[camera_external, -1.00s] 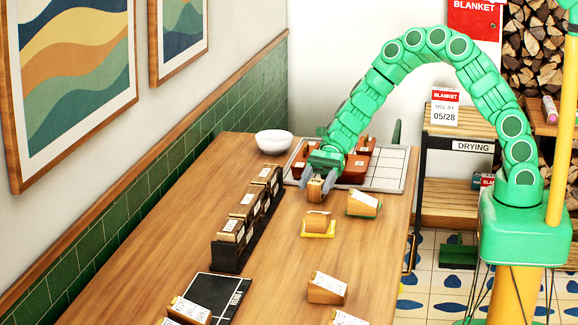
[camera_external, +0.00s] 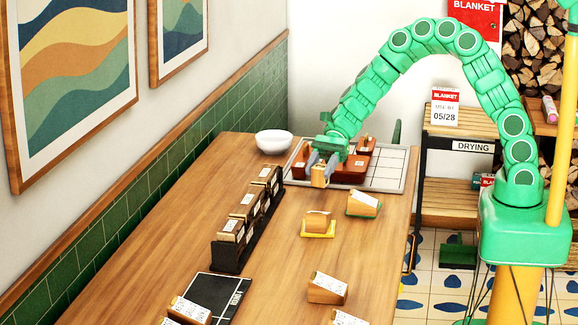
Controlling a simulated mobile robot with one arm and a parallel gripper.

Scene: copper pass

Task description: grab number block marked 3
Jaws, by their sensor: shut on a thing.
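My gripper (camera_external: 321,171) is shut on a small wooden block (camera_external: 319,178) at the near left edge of the gridded tray. The block shows a pale face, but any number on it is too small to read. It appears to be held slightly above the table, though the exact gap is hard to tell. Other wooden blocks stand nearby: one on a yellow base (camera_external: 318,220) and one on a green base (camera_external: 362,203). Another tilted block (camera_external: 327,288) lies nearer the front. Their labels are too small to read.
The gridded tray (camera_external: 388,172) holds reddish-brown pieces. A dark rack (camera_external: 225,258) with several blocks runs along the left, and a black mat (camera_external: 238,290) lies in front. Table between rack and right edge is partly clear.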

